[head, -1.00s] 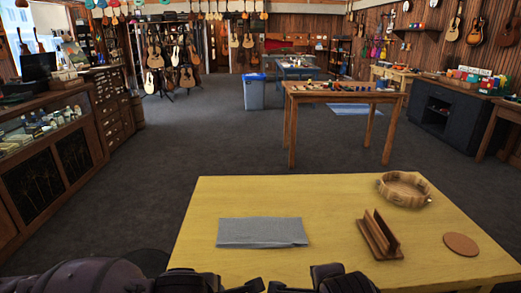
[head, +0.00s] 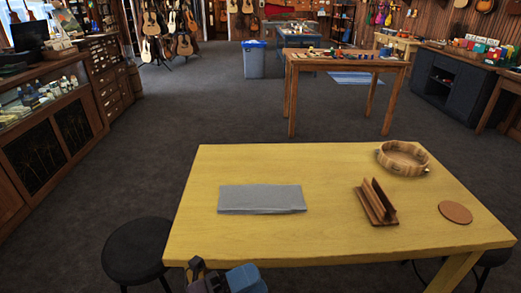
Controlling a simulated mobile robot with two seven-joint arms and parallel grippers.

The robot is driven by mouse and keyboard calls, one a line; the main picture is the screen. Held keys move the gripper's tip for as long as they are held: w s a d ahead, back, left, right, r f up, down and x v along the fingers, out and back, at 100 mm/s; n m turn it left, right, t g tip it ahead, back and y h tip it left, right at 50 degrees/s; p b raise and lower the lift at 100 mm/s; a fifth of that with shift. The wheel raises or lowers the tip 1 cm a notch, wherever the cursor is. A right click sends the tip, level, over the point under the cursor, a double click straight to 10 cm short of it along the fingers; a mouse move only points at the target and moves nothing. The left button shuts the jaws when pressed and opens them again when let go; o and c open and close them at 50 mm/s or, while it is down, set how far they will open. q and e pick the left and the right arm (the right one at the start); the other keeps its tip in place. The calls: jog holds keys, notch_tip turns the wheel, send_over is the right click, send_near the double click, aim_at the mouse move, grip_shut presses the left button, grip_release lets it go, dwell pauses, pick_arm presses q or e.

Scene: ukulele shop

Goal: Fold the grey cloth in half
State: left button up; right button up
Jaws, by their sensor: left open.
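The grey cloth (head: 262,198) lies as a flat, wide rectangle on the left half of the yellow table (head: 300,165). Its near edge is slightly uneven and looks a little thicker. My left gripper (head: 222,278) shows at the bottom edge of the head view, partly cut off, at the table's near edge. It is open and apart from the cloth, on the near side of it. Nothing shows between its fingers. My right gripper is out of the picture.
A wooden slotted holder (head: 376,203), a round wooden tambourine-like ring (head: 403,157) and a brown coaster (head: 455,212) stand on the table's right half. Black stools (head: 137,250) flank the table. The tabletop around the cloth is clear.

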pick_arm(q)
jog(key=w+a+f+n+t+y, duration=0.1)
jog(key=a+f+n+t+y, duration=0.35)
jog(key=a+n+y, duration=0.35)
jog(key=w+a+f+n+t+y, duration=0.2)
jog(key=a+f+n+t+y, duration=0.25)
jog(key=n, duration=0.55)
jog(key=s+a+f+n+g+y, duration=0.6)
jog(key=s+a+f+n, duration=0.6)
jog(key=f, duration=0.3)
jog(key=shift+a+y, duration=0.35)
jog(key=shift+a, duration=0.2)
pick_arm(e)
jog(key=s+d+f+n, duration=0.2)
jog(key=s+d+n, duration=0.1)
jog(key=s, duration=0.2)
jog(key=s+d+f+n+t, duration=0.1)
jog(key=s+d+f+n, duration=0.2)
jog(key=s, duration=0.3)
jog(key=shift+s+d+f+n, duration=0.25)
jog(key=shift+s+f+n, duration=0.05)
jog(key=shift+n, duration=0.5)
pick_arm(q)
jog(key=shift+r, duration=0.1)
